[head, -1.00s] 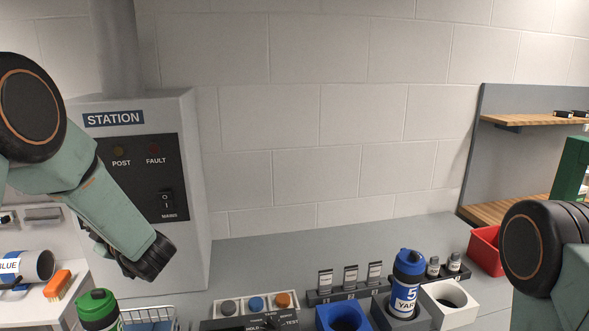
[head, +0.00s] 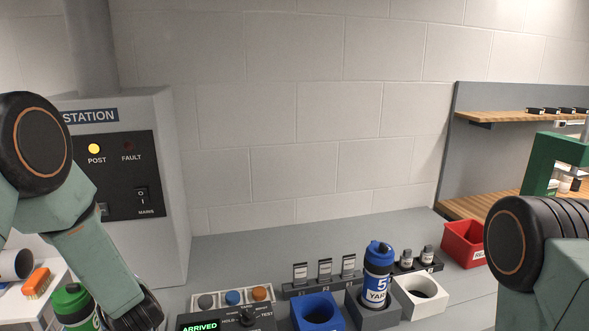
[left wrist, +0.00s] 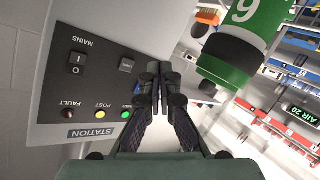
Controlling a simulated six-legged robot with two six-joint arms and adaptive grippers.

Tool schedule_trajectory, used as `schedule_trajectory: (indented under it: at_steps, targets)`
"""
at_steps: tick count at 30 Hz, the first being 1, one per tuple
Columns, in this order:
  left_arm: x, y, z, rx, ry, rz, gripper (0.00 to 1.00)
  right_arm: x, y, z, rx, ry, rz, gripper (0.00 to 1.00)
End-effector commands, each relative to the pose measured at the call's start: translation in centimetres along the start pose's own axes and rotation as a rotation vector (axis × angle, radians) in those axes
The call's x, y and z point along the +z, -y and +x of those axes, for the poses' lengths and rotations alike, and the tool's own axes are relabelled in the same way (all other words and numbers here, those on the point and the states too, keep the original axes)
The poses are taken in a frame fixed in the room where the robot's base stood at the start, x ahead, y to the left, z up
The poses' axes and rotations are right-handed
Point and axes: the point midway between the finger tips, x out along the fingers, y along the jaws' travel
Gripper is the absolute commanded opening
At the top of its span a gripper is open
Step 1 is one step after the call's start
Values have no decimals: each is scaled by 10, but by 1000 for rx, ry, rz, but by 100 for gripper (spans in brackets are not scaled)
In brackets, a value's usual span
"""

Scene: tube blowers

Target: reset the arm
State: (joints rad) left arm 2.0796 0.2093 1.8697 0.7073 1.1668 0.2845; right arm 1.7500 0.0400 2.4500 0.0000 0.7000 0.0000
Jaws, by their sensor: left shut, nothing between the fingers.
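My left gripper (left wrist: 163,75) is shut and empty in the left wrist view, its fingertips together. It is in front of the grey station box (left wrist: 100,25), beside a green-and-white carrier (left wrist: 255,25). In the head view the left arm comes down in front of the station (head: 176,170), its wrist low near the green-capped carrier (head: 72,302); the fingers are hidden there. The right arm shows at the right edge, but its gripper is out of view.
A control box (head: 225,323) reads ARRIVED. Beside it are a blue holder (head: 318,312), a blue carrier (head: 377,275) standing in a grey holder, a white holder (head: 421,297) and a red bin (head: 462,243). The bench behind (head: 250,245) is clear.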

Motion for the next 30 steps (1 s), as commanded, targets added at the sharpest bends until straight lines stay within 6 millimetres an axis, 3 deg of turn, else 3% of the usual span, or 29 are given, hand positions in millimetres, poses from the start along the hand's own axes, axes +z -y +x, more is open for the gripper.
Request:
schedule_trajectory:
  at_steps: [5, 9, 15, 21, 27, 30]
  targets:
    - [80, 44, -40, 31, 248, 252, 0, 0, 0, 0, 0, 0, 0, 0]
    - [142, 93, -90, 63, 485, 472, 0, 0, 0, 0, 0, 0, 0, 0]
    - [199, 170, -178, 108, 822, 751, 0, 0, 0, 0, 0, 0, 0, 0]
    - [219, 236, -261, 153, 1110, 960, 0, 0, 0, 0, 0, 0, 0, 0]
    - [214, 288, -334, 195, 1357, 1113, 0, 0, 0, 0, 0, 0, 0, 0]
    - [235, 294, -321, 197, 1337, 1103, 0, 0, 0, 23, 0, -1, 0, 0]
